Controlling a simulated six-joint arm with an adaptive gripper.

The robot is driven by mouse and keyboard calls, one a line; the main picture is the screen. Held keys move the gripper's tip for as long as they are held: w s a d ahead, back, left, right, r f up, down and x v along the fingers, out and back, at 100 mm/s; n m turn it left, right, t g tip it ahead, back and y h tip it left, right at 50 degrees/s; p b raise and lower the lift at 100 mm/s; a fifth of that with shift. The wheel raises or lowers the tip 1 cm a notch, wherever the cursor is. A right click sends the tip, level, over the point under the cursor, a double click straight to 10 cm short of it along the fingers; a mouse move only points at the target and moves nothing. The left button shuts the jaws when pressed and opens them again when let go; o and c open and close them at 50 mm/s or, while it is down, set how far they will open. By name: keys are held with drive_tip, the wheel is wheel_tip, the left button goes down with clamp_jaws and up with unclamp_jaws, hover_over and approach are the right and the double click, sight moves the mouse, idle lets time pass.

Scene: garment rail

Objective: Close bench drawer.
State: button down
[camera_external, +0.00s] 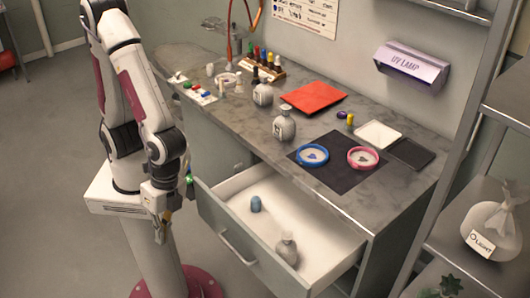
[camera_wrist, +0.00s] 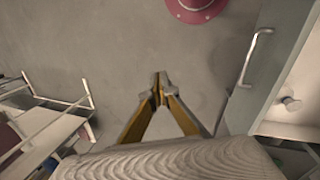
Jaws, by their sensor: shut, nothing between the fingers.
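The bench drawer (camera_external: 225,225) is pulled out from the grey bench in the external view, with its metal bar handle (camera_external: 238,246) on the front panel. Inside the drawer are a blue cap-like piece (camera_external: 255,204) and a grey bottle (camera_external: 287,249). In the wrist view the drawer front (camera_wrist: 248,75) and handle (camera_wrist: 255,57) show at the right. My gripper (camera_external: 160,235) hangs pointing down in front of the drawer's left side, apart from it. Its fingertips meet in the wrist view (camera_wrist: 160,87); it is shut and empty.
The bench top (camera_external: 225,120) holds grey bottles, a red pad (camera_external: 313,97), a dark mat with a blue ring (camera_external: 312,155) and a pink ring (camera_external: 363,158). A shelf with a tied bag (camera_external: 492,220) stands at the right. The floor before the drawer is clear.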

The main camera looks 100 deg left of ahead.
drive_tip(key=s+d+f, duration=0.4)
drive_tip(key=d+f, duration=0.2)
drive_tip(key=f, duration=0.2)
drive_tip(key=s+d+f, duration=0.4)
drive_tip(key=d+f, duration=0.3)
drive_tip(key=f, duration=0.2)
wheel_tip(320, 180, down, 16)
drive_tip(key=s+a+t+y, duration=0.2)
drive_tip(key=s+t, duration=0.1)
drive_tip(key=w+a+f+m+t+y, duration=0.1)
drive_tip(key=w+a+f+t+y, duration=0.25)
drive_tip(key=a, duration=0.45)
drive_tip(key=w+a+f+m+t+y, duration=0.15)
drive_tip(key=w+a+t, duration=0.25)
drive_tip(key=a, duration=0.4)
drive_tip(key=a+r+t+y, duration=0.2)
drive_tip(key=a+r+y, duration=0.1)
drive_tip(key=r, duration=0.4)
drive_tip(key=a+r+t+y, duration=0.2)
drive_tip(key=a+r+y, duration=0.2)
drive_tip(key=r, duration=0.3)
drive_tip(key=shift+w+a+y, duration=0.25)
drive_tip(key=shift+a+y, duration=0.05)
drive_tip(key=shift+a, duration=0.15)
